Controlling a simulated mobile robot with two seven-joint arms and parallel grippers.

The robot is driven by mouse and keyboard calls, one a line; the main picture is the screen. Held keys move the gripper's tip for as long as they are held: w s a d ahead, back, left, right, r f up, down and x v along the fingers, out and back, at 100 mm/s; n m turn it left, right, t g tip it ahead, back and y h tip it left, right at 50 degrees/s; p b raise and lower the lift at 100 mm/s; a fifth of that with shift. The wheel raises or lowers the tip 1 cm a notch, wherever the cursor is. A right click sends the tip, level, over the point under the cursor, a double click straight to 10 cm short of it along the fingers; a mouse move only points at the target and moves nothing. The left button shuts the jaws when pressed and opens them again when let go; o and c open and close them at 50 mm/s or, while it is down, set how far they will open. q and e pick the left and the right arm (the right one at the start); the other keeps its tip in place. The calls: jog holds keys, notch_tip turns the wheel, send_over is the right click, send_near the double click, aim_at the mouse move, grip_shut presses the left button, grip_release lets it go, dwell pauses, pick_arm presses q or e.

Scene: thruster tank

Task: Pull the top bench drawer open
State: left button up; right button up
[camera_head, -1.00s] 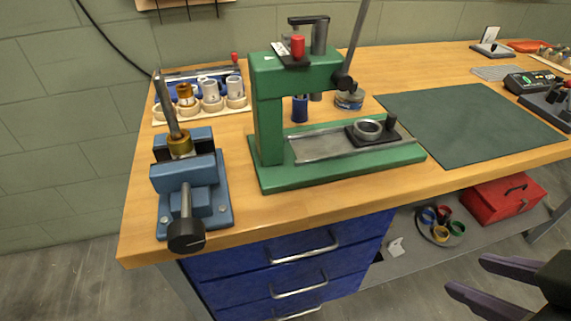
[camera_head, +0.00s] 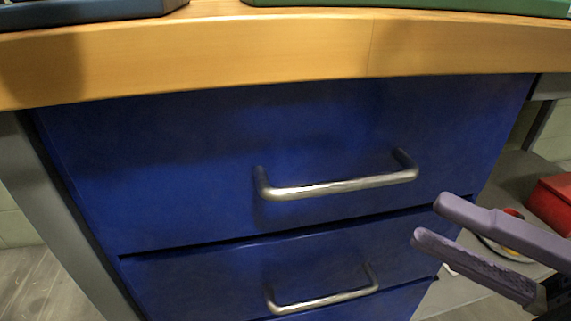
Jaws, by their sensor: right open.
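The top bench drawer (camera_head: 190,160) is a wide blue front just under the wooden bench top, and it looks closed. Its silver bar handle (camera_head: 340,186) stands out from the right of centre of the front. My right gripper (camera_head: 428,218) comes in from the lower right, its two purple-grey fingers apart and nothing between them. Its fingertips are to the right of and a little below the handle in the picture, apart from it. My left gripper is not in view.
A second blue drawer with its own silver handle (camera_head: 325,302) lies below. The wooden bench edge (camera_head: 270,50) overhangs the drawers. A grey leg (camera_head: 50,210) stands at left. A red box (camera_head: 553,203) sits on the lower shelf at right.

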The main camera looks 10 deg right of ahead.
aim_at(355, 189)
jog(key=b+x, duration=0.1)
jog(key=x, duration=0.8)
jog(key=shift+w+a+r, duration=0.1)
jog(key=shift+a, duration=0.35)
grip_shut()
dwell(0.9)
